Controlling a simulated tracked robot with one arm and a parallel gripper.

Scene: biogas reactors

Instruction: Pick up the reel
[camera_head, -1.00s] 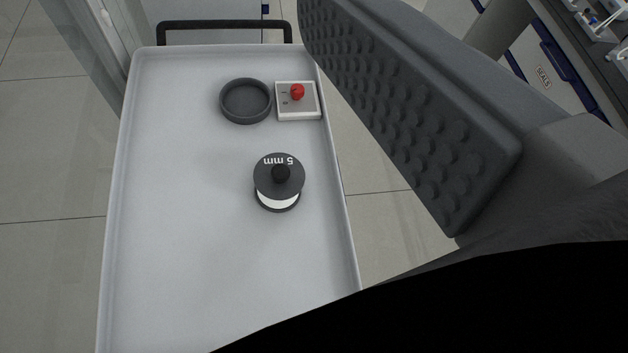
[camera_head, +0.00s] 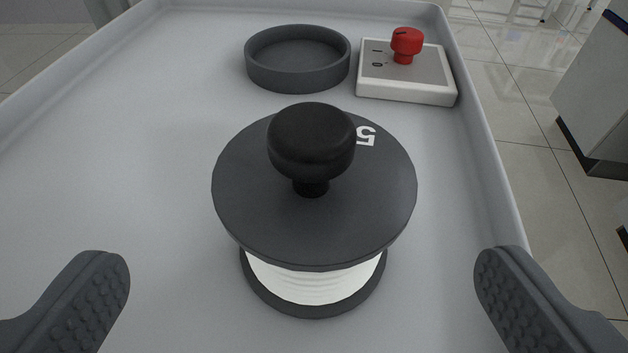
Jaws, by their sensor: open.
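The reel (camera_head: 314,215) stands upright on the grey tray in the middle of the picture. It has dark flanges, a white winding between them and a black knob (camera_head: 311,140) on top. Part of a white marking, a "5", shows beside the knob. My gripper (camera_head: 302,290) is open, with one ridged finger at the lower left and the other at the lower right. The reel is between and just beyond the two fingers. Neither finger appears to touch it.
A round dark dish (camera_head: 297,72) lies behind the reel on the tray (camera_head: 110,130). A white switch box (camera_head: 405,88) with a red knob (camera_head: 407,42) stands beside it. The tray has a raised rim. Its left part is clear. Tiled floor lies beyond the right rim.

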